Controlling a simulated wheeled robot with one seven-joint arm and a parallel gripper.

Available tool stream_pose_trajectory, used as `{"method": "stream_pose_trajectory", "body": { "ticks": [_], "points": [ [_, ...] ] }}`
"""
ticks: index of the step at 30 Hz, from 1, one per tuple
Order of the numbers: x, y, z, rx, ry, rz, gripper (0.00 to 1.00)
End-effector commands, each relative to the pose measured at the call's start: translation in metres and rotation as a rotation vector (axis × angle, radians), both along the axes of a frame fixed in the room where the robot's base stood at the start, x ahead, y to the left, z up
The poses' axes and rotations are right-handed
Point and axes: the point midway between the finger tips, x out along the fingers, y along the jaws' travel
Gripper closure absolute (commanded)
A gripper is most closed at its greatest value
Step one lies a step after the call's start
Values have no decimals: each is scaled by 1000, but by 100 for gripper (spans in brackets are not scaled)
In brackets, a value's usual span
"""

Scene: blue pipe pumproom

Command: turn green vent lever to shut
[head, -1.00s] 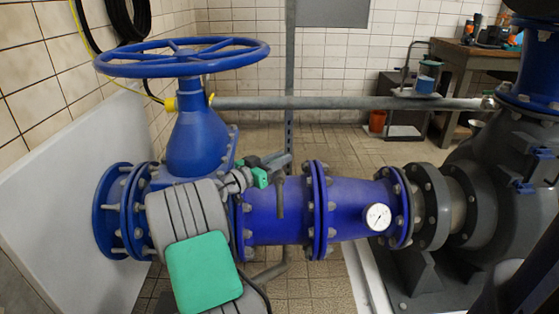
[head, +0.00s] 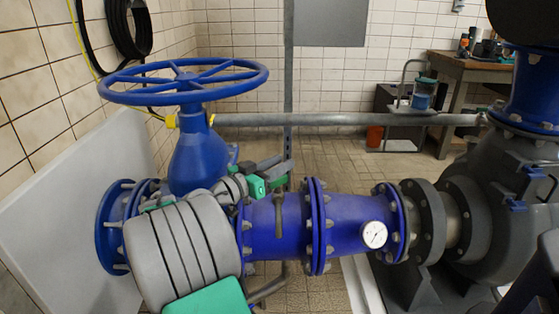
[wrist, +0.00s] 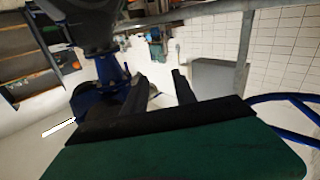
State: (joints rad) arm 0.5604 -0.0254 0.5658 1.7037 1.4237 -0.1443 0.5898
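A dark grey-brown upright part (head: 279,212) stands against the blue pipe (head: 262,232) in the head view, left of the flange pair. It may be the vent lever, but I cannot tell; small green patches just above it blend with my green-trimmed arm end. My gripper (head: 282,166) reaches over the pipe just above this part, and I cannot tell whether they touch. In the wrist view, the two dark fingers of my gripper (wrist: 161,86) stand apart with nothing seen between them. No green lever is clear there; my green palm fills the bottom.
A blue handwheel (head: 183,82) on its valve rises at left, close to my arm. A round gauge (head: 374,235) sits on the pipe, and a grey pump (head: 500,215) stands at right. A grey horizontal rail (head: 345,119) runs behind. Tiled floor is open beyond it.

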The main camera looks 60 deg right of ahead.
Motion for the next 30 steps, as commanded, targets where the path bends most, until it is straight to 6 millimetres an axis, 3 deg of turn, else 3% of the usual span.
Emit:
{"method": "stream_pose_trajectory", "body": {
  "ticks": [1, 4, 6, 19, 30],
  "points": [
    [-6, 13, 11, -3, -3, 4, 67],
    [-16, 32, 14, -4, -6, 3, 67],
    [-14, 31, 4, -8, -9, 0, 67],
    [-23, 46, 17, -3, -5, -1, 67],
    [-25, 48, 24, -2, -2, 1, 67]
  ]
}}
